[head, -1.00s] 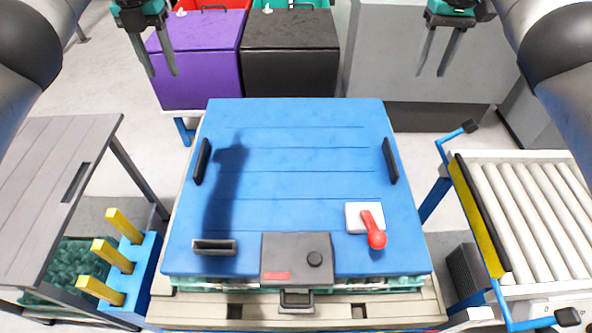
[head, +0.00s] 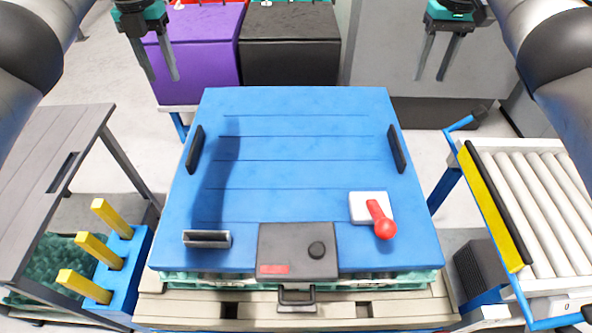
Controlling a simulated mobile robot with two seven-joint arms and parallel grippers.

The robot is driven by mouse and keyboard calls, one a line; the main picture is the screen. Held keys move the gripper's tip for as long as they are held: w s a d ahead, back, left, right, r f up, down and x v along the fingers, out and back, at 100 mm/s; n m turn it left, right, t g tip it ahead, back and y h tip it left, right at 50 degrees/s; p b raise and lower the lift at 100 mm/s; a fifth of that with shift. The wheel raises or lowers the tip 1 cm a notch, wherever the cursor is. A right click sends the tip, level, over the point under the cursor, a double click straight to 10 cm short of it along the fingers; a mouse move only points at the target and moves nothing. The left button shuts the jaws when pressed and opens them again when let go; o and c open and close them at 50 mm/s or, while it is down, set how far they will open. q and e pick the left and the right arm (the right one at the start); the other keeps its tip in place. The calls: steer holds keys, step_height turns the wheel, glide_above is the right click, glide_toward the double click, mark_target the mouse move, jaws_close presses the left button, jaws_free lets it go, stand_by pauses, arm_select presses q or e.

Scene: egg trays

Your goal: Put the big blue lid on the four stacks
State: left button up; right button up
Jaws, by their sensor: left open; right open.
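The big blue lid (head: 290,205) lies flat in the middle of the view, on top of teal trays (head: 200,282) whose edges show below its front edge. It has a black handle at its left side (head: 195,150) and another at its right side (head: 397,149). The stacks under it are mostly hidden. My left gripper (head: 163,80) hangs open and empty beyond the lid's far left corner. My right gripper (head: 438,80) hangs open and empty beyond its far right corner. Neither touches the lid.
On the lid are a dark box (head: 297,250), a white block with a red lever (head: 380,220) and a grey holder (head: 207,239). A grey table (head: 45,170) stands left, a roller conveyor (head: 545,200) right. Purple (head: 205,65) and black (head: 290,65) bins stand behind.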

mark_target(191, 149)
arm_select(q)
steer(key=shift+f+b, duration=11.4)
steer(key=shift+f, duration=0.3)
arm_select(e)
steer(key=shift+f, duration=11.7)
arm_select(q)
steer(key=shift+r, duration=0.1)
arm_select(e)
steer(key=shift+r, duration=0.1)
